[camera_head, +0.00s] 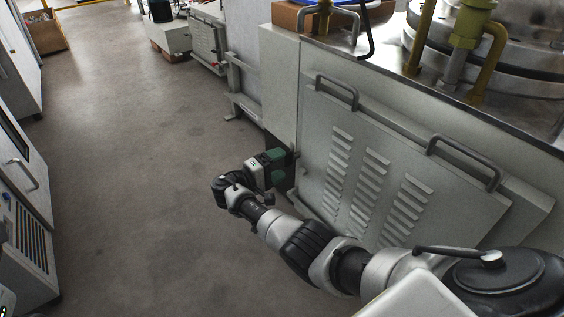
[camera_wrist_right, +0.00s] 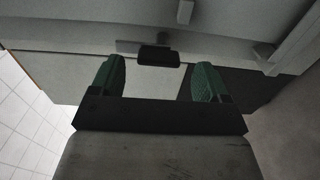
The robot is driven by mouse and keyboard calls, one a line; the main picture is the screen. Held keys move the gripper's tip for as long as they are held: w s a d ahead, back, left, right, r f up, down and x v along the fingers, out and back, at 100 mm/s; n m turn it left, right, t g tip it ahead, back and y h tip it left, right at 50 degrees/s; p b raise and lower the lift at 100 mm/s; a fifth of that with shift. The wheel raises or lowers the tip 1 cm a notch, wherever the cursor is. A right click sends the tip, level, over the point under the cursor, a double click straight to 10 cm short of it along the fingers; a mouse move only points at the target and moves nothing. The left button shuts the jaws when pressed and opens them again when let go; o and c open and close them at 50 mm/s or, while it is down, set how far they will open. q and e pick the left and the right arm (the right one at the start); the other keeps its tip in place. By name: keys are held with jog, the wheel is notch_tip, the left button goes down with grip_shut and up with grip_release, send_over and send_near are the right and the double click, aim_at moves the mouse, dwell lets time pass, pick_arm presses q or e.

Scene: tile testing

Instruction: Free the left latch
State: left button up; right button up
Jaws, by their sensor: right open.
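The grey louvred panel (camera_head: 345,165) stands on the side of the machine in the head view. A small dark latch (camera_wrist_right: 158,55) shows at the panel's edge in the wrist view. In the head view only a small bit of it (camera_head: 295,155) shows at the panel's left edge, beside my gripper. My right gripper (camera_head: 280,165) is open, with its green fingers pointing at the panel. In the wrist view the gripper (camera_wrist_right: 159,66) has its fingers on either side of the latch, with gaps on both sides. My left gripper is not in view.
Two grey handles (camera_head: 338,92) (camera_head: 465,160) stick out along the panel's top. Yellow pipes (camera_head: 487,60) and a round metal vessel stand on the machine. Grey cabinets (camera_head: 22,165) line the left. The floor (camera_head: 130,150) between is clear.

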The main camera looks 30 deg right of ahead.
jog(key=a, duration=0.9)
jog(key=shift+s, duration=0.35)
